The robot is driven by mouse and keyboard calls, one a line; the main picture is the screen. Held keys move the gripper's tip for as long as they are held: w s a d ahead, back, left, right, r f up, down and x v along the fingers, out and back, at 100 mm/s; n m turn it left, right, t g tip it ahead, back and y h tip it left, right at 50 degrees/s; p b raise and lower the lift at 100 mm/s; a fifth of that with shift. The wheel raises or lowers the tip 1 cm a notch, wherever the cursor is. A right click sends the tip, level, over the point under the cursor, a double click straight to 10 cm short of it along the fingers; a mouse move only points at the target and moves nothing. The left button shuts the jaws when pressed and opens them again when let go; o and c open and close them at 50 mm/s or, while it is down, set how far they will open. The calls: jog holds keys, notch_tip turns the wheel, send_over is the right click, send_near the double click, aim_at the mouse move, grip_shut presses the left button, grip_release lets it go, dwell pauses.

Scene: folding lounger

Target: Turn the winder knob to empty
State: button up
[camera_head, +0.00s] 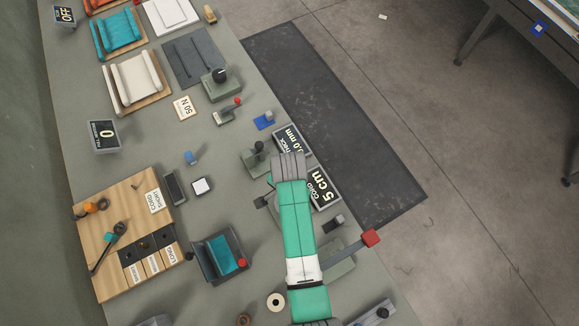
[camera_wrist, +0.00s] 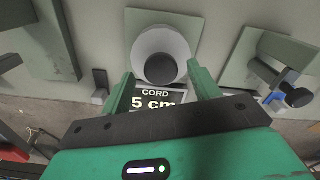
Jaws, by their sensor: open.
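In the wrist view a winder, a pale round disc with a dark knob (camera_wrist: 160,68) at its centre, sits on a grey-green plate. The knob lies between the two green fingers of my gripper (camera_wrist: 162,85), with a visible gap on both sides. My gripper is open and holds nothing. The cord display (camera_wrist: 153,100) behind it reads "CORD 5 cm", and this display also shows in the head view (camera_head: 323,187). In the head view my green arm covers the winder and my fingers.
A thickness display (camera_head: 287,137) and a black-knobbed block (camera_head: 258,150) stand close to my arm. A red-ended lever (camera_head: 370,238) is at the right. A wooden board (camera_head: 98,225) with labelled slots lies left. In the wrist view, a device with a blue part (camera_wrist: 275,97) is at right.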

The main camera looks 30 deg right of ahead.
jog(key=shift+f, duration=0.6)
jog(key=c, duration=1)
jog(key=shift+o, duration=0.2)
jog(key=shift+r, duration=0.1)
